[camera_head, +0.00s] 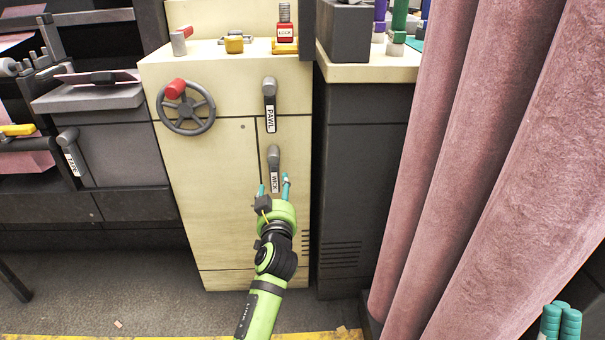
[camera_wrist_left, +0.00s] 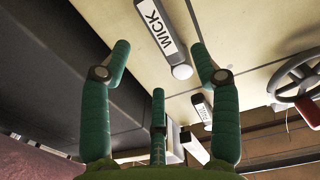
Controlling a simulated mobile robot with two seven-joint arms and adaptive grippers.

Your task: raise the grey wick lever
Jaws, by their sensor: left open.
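The grey wick lever (camera_head: 274,168) hangs down on the cream cabinet front, its white WICK label facing out. In the left wrist view the lever (camera_wrist_left: 181,70) comes in from the top, its rounded lower end between the two upper fingertips in the picture. My left gripper (camera_head: 273,185) is open, its teal fingers on both sides of the lever's lower end in the head view. It also shows in the left wrist view (camera_wrist_left: 160,68) with nothing gripped. I cannot tell whether a finger touches the lever. My right gripper (camera_head: 560,322) shows only partly at the bottom right corner.
A PAWL lever (camera_head: 269,103) hangs just above the wick lever. A handwheel (camera_head: 186,108) with a red knob is at upper left. A dark cabinet (camera_head: 360,180) stands to the right, then hanging pink felt (camera_head: 480,150). The cabinet front left of my gripper is clear.

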